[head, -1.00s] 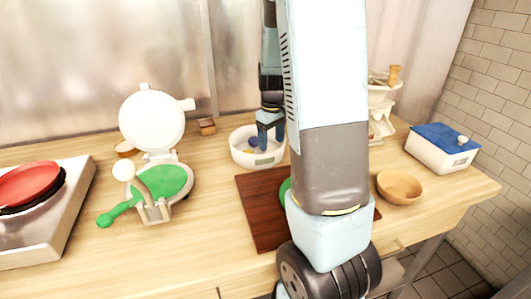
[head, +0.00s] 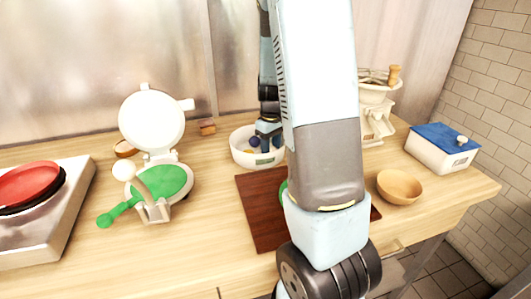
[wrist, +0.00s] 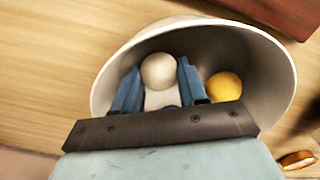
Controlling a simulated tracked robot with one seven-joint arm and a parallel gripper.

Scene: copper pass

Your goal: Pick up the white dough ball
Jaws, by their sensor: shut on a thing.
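The white dough ball (wrist: 159,71) sits between the two blue fingers of my gripper (wrist: 159,66) in the wrist view. The gripper is shut on it, inside the white bowl (wrist: 108,72). A yellow ball (wrist: 226,87) lies in the same bowl, just right of the right finger. In the head view the white bowl (head: 243,155) stands behind the cutting board, and my gripper (head: 265,142) reaches down into it. The white ball cannot be made out in the head view.
A dark red-brown board (head: 262,222) lies in front of the bowl, partly hidden by my arm. A green and white press (head: 160,185) stands left. A wooden bowl (head: 399,187), a blue-lidded box (head: 445,148) and a white grinder (head: 376,115) stand right.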

